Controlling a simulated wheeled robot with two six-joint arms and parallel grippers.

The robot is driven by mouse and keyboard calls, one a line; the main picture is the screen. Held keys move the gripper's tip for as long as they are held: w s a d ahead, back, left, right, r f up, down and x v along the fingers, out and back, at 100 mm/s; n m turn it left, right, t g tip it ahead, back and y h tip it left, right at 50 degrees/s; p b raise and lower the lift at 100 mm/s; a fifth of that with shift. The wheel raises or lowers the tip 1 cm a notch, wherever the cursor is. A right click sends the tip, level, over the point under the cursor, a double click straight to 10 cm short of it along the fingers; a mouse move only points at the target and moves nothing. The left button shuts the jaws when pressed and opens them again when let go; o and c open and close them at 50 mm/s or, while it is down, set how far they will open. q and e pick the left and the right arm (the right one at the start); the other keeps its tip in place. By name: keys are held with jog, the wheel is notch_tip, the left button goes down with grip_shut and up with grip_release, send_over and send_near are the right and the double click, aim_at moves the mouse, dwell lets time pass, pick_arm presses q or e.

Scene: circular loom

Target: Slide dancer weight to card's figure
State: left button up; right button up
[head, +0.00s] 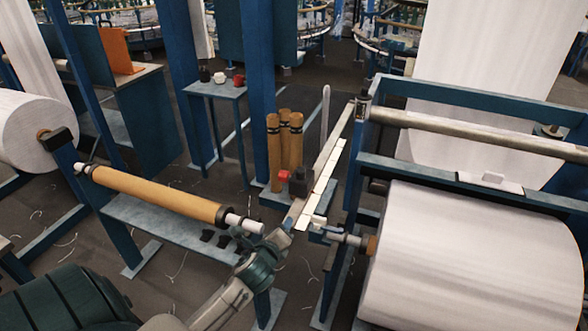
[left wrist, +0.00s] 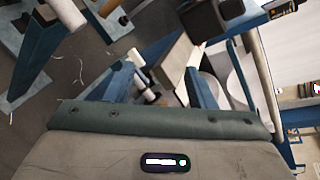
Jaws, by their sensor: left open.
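The dancer weight appears to be the dark block (head: 299,183) with a red knob (head: 284,176), on the lower part of a pale slanted bar (head: 333,140). A white strip with dark divisions (head: 322,180) runs beside the bar. My left gripper (head: 297,210) is at the bar's lower end, just below the block, and is open. In the left wrist view its fingers (left wrist: 158,88) stand apart, with a beige bar (left wrist: 176,58) and a dark block (left wrist: 208,16) beyond them. Contact cannot be told. No card figure is readable. My right gripper is out of view.
A tan roller (head: 155,195) lies left of my arm and a large white roll (head: 470,260) lies to the right. Tan tubes (head: 284,150) stand behind the weight. A small table (head: 213,90) holds spools. Blue posts (head: 258,80) stand close by.

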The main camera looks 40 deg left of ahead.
aim_at(303, 170)
pick_arm(q)
jog(key=w+r+m+t, duration=0.1)
jog(key=r+m, duration=0.1)
jog(key=w+a+r+m+t, duration=0.1)
jog(key=w+r+m, duration=0.1)
jog(key=m, duration=0.1)
jog(key=shift+w, duration=0.25)
jog(key=w+r+m+t, duration=0.1)
jog(key=m, duration=0.1)
jog(key=w+a+r+m+t, duration=0.1)
jog(key=w+r+m, duration=0.1)
jog(key=m, duration=0.1)
jog(key=shift+w, duration=0.2)
jog(key=shift+w+r+m+h, duration=0.35)
jog(key=shift+w+m, duration=0.15)
jog(key=shift+m, duration=0.2)
jog(key=shift+w+a, duration=0.1)
jog(key=shift+w, duration=0.25)
jog(key=p+x, duration=0.2)
jog(key=x, duration=0.7)
jog(key=shift+w, duration=0.25)
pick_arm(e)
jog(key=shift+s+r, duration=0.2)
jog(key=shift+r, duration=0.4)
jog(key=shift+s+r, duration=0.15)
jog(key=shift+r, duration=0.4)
pick_arm(q)
grip_shut()
